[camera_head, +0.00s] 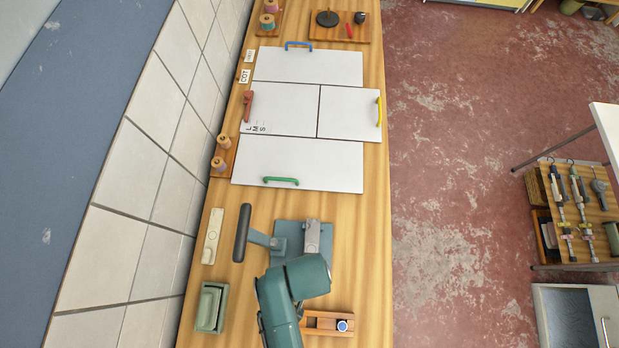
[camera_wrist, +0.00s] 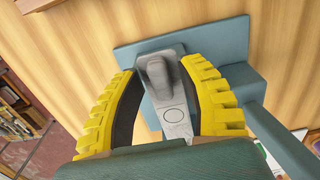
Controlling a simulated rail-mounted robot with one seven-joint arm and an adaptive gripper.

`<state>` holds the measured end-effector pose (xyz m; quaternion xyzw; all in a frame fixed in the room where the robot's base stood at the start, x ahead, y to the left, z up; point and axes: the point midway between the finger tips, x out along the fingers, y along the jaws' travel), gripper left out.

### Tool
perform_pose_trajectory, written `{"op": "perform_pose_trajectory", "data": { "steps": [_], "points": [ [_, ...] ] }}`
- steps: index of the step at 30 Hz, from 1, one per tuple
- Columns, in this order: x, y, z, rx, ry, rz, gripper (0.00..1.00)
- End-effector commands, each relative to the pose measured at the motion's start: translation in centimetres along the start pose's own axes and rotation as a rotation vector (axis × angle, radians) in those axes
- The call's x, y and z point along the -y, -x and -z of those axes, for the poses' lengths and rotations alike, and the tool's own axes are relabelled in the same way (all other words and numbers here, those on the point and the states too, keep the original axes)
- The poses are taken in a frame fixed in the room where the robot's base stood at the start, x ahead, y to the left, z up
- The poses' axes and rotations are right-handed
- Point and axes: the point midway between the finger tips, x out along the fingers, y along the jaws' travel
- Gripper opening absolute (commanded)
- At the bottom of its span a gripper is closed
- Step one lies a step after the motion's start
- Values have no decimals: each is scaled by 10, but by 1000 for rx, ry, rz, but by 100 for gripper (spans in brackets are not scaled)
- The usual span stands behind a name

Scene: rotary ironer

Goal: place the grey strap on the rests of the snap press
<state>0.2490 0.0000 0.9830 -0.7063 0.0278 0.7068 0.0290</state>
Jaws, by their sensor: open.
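The snap press (camera_head: 287,231) is teal, with a flat plate and a side lever ending in a dark handle (camera_head: 242,232). A light grey piece, apparently the grey strap (camera_head: 312,237), lies over the press plate. In the wrist view the strap (camera_wrist: 173,115) shows a ring mark and a raised rounded grey block. My gripper (camera_wrist: 160,74) is open, its yellow-backed fingers on either side of the strap, with gaps visible beside the block. The rests under the strap are hidden, so I cannot tell its exact seating. In the head view my teal arm hides my gripper.
A green tray (camera_head: 211,307) and a pale strip (camera_head: 212,236) lie left of the press. A wooden holder (camera_head: 328,323) with a blue-and-white round piece is in front. White panels (camera_head: 300,163) with coloured handles lie beyond. The right bench edge is clear.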

Motion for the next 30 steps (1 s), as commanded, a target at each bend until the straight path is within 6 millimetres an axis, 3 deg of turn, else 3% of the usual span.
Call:
{"op": "perform_pose_trajectory", "data": {
  "steps": [5,12,21,23,26,29,30],
  "points": [
    [0,33,2,-7,0,2,39],
    [0,103,0,-3,0,1,39],
    [0,119,4,-14,0,5,39],
    [3,124,17,-68,0,21,39],
    [9,147,66,-275,2,76,39],
    [11,200,132,-592,10,135,39],
    [9,228,156,-726,12,151,39]
  ]
}}
